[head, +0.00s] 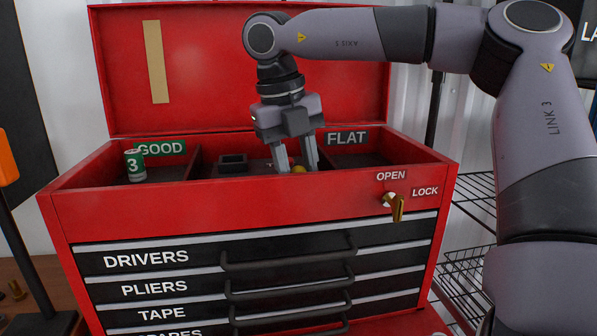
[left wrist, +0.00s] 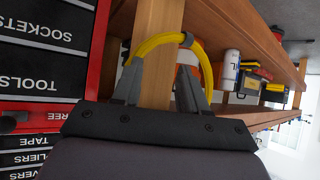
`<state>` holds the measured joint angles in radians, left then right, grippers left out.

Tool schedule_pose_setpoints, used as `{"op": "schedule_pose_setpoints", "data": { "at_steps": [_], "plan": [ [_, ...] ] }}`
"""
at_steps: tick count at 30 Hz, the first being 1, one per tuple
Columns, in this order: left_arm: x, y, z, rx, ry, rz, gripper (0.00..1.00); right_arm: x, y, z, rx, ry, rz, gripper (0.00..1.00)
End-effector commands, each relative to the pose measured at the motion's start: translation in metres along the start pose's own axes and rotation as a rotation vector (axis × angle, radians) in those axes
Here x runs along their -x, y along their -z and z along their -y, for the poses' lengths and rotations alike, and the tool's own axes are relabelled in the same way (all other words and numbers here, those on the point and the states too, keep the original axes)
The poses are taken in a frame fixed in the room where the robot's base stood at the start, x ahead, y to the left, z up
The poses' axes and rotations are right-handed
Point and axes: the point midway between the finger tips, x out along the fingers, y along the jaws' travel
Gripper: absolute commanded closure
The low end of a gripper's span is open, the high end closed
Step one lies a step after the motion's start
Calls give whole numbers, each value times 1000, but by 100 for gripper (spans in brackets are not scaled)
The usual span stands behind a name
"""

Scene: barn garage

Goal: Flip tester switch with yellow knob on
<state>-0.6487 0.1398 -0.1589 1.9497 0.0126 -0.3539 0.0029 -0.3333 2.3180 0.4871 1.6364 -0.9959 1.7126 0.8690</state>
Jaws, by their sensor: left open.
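In the head view, a small yellow knob (head: 299,169) shows in the middle top compartment of the red tool chest (head: 250,200). The tester body and switch under it are mostly hidden by the chest's front wall and my fingers. My right gripper (head: 297,167) points down into this compartment, its fingers apart on either side of the knob. I cannot tell if they touch it. A dark block (head: 233,163) lies left of the fingers. My left gripper (left wrist: 160,92) shows in the left wrist view, open, fingers apart, near a curved yellow cable (left wrist: 165,40).
A green battery-like cylinder (head: 135,165) stands in the left compartment by the GOOD label (head: 160,148). The compartment by the FLAT label (head: 346,138) looks empty. A brass key (head: 397,207) sticks out in front. The raised lid (head: 220,80) stands behind my right gripper.

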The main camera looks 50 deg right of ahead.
Motion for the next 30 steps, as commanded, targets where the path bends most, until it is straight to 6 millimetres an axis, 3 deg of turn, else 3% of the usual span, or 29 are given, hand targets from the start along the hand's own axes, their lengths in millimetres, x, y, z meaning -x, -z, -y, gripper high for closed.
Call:
{"op": "schedule_pose_setpoints", "data": {
  "at_steps": [6, 13, 14, 17, 23, 30],
  "plan": [
    [2, 2, 0, 0, 0, 1, 57, -16, 0, 0, -1, -1, 0, 62],
    [2, 1, 0, 0, 0, 1, 57, -17, 0, 0, -1, 0, 1, 62],
    [2, 1, 0, 0, 0, 1, 57, -17, 0, 0, -1, 0, 1, 66],
    [2, 1, 0, 0, 0, 1, 57, -16, 0, 0, -1, 0, 1, 98],
    [2, 1, 0, 0, 0, 2, 57, -16, -1, 0, -1, -1, -11, 100],
    [2, 1, 0, 0, 0, 2, 57, -14, -6, 2, 21, -23, -141, 100]
  ]
}}
